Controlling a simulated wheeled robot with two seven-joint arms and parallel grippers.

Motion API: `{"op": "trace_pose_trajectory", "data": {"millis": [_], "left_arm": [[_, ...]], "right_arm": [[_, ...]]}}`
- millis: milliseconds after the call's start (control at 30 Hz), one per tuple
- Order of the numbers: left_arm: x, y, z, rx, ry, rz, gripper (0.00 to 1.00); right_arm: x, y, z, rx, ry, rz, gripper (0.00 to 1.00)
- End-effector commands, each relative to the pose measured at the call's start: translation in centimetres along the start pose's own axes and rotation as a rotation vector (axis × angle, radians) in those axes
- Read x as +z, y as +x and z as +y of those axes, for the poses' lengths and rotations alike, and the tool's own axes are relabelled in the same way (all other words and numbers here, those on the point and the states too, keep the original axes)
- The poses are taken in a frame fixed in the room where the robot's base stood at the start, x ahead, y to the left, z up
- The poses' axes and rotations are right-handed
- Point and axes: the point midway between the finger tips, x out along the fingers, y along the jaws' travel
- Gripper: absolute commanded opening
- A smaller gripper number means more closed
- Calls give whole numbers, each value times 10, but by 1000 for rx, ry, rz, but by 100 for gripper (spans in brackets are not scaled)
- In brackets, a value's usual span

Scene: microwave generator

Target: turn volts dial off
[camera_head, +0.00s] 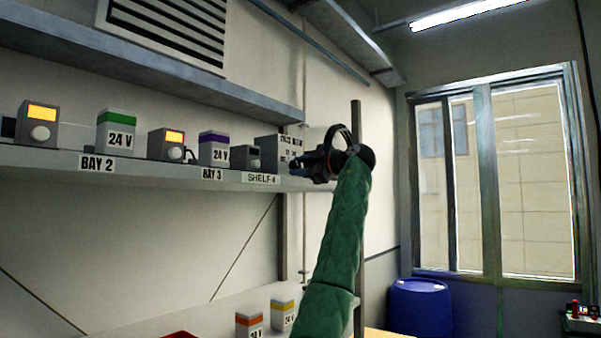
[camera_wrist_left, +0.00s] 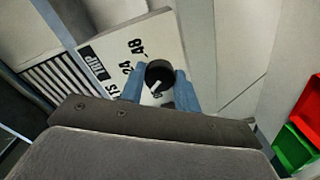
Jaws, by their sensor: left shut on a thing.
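The volts dial (camera_wrist_left: 159,72) is a dark round knob on a pale panel (camera_wrist_left: 120,45) in the left wrist view. The panel carries the markings "24" and "48" and a dark label, partly legible as "TRIP". A short white mark shows at the dial, but which setting it points to I cannot tell. My left gripper (camera_head: 300,163) reaches the grey box (camera_head: 268,150) at the shelf's right end. Its blue fingers (camera_wrist_left: 160,84) are shut on the dial, one on each side. In the head view the gripper hides the dial. My right gripper is not in view.
The shelf (camera_head: 150,172) also holds 24 V batteries (camera_head: 117,132) and small units with lit orange screens (camera_head: 167,143). Two more batteries (camera_head: 282,314) stand on the lower surface. A blue barrel (camera_head: 420,306) stands below the window. Red and green bins (camera_wrist_left: 295,145) show at right in the wrist view.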

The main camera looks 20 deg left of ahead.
Motion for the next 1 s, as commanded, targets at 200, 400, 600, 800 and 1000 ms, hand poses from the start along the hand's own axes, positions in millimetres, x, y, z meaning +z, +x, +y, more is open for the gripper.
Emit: {"op": "trace_pose_trajectory", "data": {"millis": [200, 400, 600, 800, 1000], "left_arm": [[0, 0, 0, 1, -195, 0, 9], [0, 0, 0, 1, -348, 0, 9], [0, 0, 0, 0, -456, 0, 9], [0, 0, 0, 0, -515, 0, 9], [0, 0, 0, -1, -537, 0, 9]], "right_arm": [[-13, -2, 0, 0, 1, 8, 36], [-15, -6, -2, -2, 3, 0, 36], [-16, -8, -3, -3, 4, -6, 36], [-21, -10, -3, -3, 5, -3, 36], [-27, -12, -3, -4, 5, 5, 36]]}}
